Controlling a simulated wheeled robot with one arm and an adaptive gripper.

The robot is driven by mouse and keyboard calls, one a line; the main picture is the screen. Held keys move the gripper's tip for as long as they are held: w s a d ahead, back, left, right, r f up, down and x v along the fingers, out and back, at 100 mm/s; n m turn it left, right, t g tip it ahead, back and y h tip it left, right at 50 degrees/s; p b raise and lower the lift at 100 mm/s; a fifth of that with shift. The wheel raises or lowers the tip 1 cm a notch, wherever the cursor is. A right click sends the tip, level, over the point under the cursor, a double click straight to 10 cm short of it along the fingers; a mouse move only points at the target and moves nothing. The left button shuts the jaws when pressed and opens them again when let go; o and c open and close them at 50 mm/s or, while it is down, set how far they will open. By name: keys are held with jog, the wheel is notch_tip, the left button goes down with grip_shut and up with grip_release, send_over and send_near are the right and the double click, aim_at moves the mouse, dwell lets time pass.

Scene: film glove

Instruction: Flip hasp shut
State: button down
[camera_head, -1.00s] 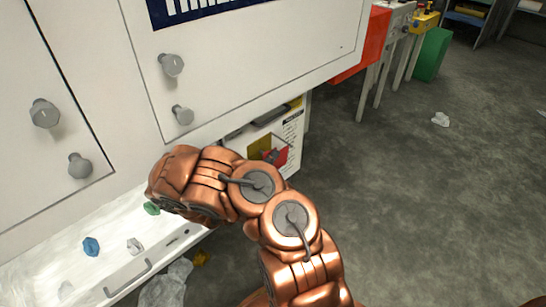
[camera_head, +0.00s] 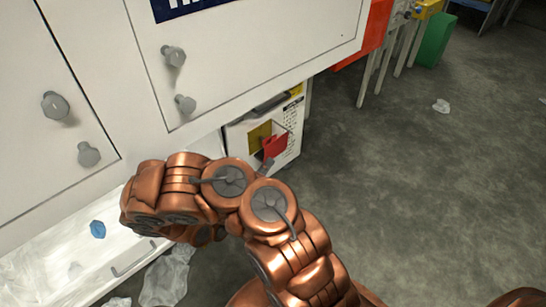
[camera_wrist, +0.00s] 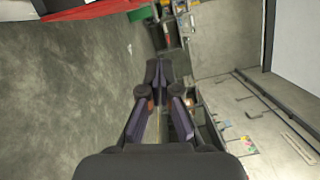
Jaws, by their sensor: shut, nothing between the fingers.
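In the head view a white box (camera_head: 287,153) stands under the cabinet, with a yellow panel (camera_head: 259,136) and a red flap (camera_head: 275,146) standing out from its front. A small grey piece (camera_head: 265,166) shows just below the red flap; I cannot tell whether it is the hasp. My copper arm hides the lower left of the box. My gripper (camera_wrist: 158,66) shows in the wrist view with its dark fingers together at the tips and nothing between them. It is hidden behind my arm in the head view, so its distance from the flap is unclear.
White cabinet doors with grey knobs (camera_head: 173,56) fill the upper left. A white tray (camera_head: 40,262) with a blue scrap (camera_head: 97,229) lies below. Clear plastic (camera_head: 165,277) lies beside it. Grey floor (camera_head: 420,190) is open to the right, with a green bin (camera_head: 436,40) behind.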

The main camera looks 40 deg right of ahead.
jog(key=shift+s+a, duration=0.25)
jog(key=shift+a, duration=0.4)
